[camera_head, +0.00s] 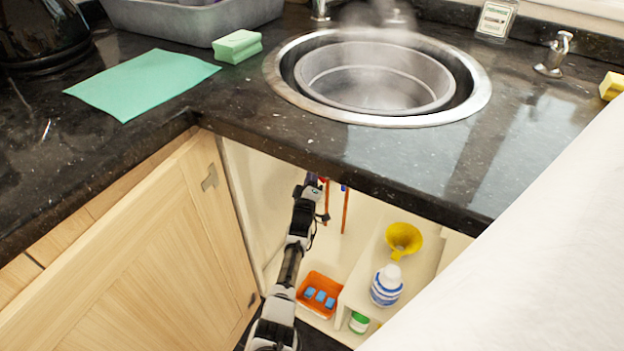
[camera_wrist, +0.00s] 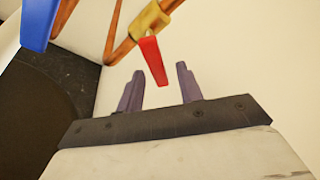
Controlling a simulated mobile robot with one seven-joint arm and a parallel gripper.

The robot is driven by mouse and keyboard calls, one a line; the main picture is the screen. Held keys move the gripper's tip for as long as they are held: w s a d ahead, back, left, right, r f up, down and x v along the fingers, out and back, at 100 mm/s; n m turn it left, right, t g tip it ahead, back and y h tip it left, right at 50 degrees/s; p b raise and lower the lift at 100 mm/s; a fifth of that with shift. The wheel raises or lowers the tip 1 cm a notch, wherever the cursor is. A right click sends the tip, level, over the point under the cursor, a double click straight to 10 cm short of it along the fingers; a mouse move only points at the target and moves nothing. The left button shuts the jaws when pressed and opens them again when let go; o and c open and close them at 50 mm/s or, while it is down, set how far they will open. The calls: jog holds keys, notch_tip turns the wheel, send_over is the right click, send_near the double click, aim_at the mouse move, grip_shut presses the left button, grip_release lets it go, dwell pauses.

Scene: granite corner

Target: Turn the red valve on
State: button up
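The red valve handle (camera_wrist: 153,61) hangs from a brass fitting (camera_wrist: 150,20) on a copper pipe in the wrist view. My gripper (camera_wrist: 158,82) is open, and its two fingers point toward the red handle. The handle's lower end appears between the fingertips in the picture; I cannot tell whether it touches them. In the head view my gripper (camera_head: 312,180) is inside the open cabinet under the counter, and only a speck of the red handle (camera_head: 322,180) shows beside it.
A blue handle (camera_wrist: 38,22) is close by on the left. The cabinet holds an orange tray (camera_head: 318,295) with blue blocks, a yellow funnel (camera_head: 404,239) and a blue-white bottle (camera_head: 386,286). The counter edge (camera_head: 330,168) is above my arm; the open door (camera_head: 150,265) is at left.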

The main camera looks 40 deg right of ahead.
jog(key=shift+c, duration=0.5)
grip_shut()
jog(key=shift+f+m+b, duration=0.1)
jog(key=shift+m+b, duration=0.3)
jog(key=shift+b, duration=0.15)
jog(key=shift+s+d+r+m+g+h+b, duration=0.35)
jog(key=shift+m+g+h+b, duration=0.55)
jog(key=shift+m+b, duration=1.2)
jog(key=shift+s+r+m+g+h+b, duration=0.25)
jog(key=shift+s+m+g+h+b, duration=0.55)
jog(key=shift+m, duration=2.3)
jog(key=shift+s+d+r+m+g+h+b, duration=0.25)
jog(key=shift+m+g+h+b, duration=0.8)
jog(key=shift+m+b, duration=1.15)
jog(key=shift+r+m+p, duration=0.1)
jog(key=shift+m+p, duration=0.35)
jog(key=shift+m, duration=0.05)
